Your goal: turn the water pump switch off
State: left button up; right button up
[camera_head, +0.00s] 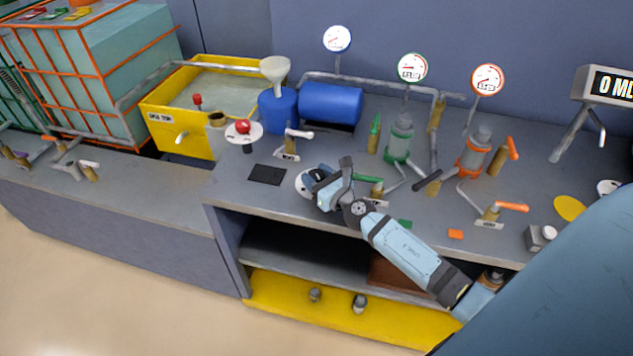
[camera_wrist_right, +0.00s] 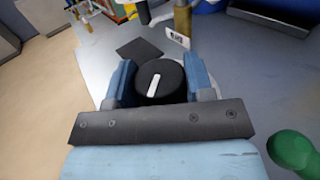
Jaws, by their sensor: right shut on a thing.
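The water pump switch is a black round knob (camera_wrist_right: 160,82) with a white pointer line, seen in the right wrist view on a pale round plate. The pointer is nearly upright in that view, leaning slightly right at its top. My right gripper (camera_wrist_right: 160,85) has its blue fingers on both sides of the knob and is shut on it. In the head view my right gripper (camera_head: 318,186) reaches down to the bench over a white disc (camera_head: 301,183), and hides most of the knob. My left gripper is not in view.
A dark square pad (camera_head: 268,174) lies left of the gripper. A white-handled valve (camera_head: 292,143) stands behind it, and a green-handled valve (camera_head: 375,187) stands close to its right. A red button (camera_head: 243,127), blue tank (camera_head: 330,104) and yellow basin (camera_head: 165,134) are farther back.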

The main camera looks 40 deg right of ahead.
pick_arm(q)
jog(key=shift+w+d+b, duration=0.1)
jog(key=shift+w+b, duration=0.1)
jog(key=shift+b, duration=0.1)
pick_arm(e)
jog(key=shift+n+y, duration=0.4)
jog(key=shift+y, duration=0.3)
jog(key=o, duration=0.9)
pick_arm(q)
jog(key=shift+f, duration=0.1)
pick_arm(e)
jog(key=shift+o, duration=0.2)
